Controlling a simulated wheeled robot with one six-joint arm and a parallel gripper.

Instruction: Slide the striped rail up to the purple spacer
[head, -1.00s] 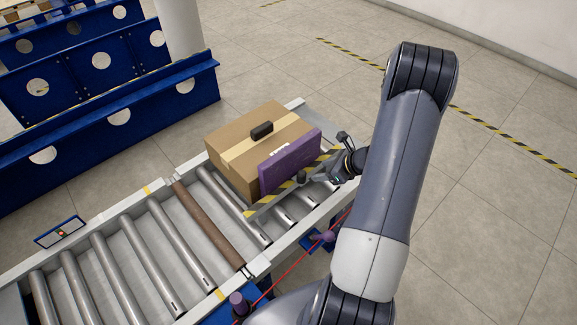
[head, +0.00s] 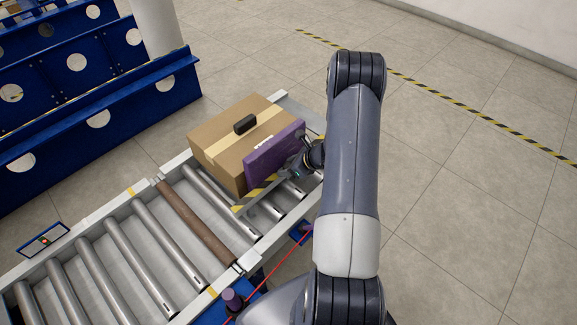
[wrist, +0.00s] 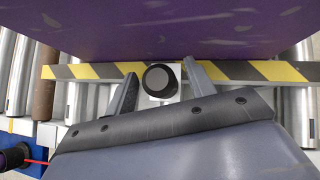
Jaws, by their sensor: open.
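The purple spacer (head: 270,152) is an upright panel beside the cardboard box on the roller conveyor. In the wrist view the spacer (wrist: 160,25) fills the top. The striped rail (head: 250,197), yellow and black, lies across the rollers in front of the spacer. In the wrist view the rail (wrist: 240,71) runs along the spacer's lower edge; I cannot tell whether they touch. A black round knob (wrist: 159,80) stands on the rail's white plate. My gripper (wrist: 160,72) is open, with one finger on each side of the knob. In the head view my gripper (head: 290,170) partly hides the rail.
The cardboard box (head: 220,150) carries a small black block (head: 245,124) on top. A brown roller (head: 197,221) lies among the grey rollers. A purple-capped post (head: 232,299) with a red line stands at the conveyor's near edge. The floor to the right is open.

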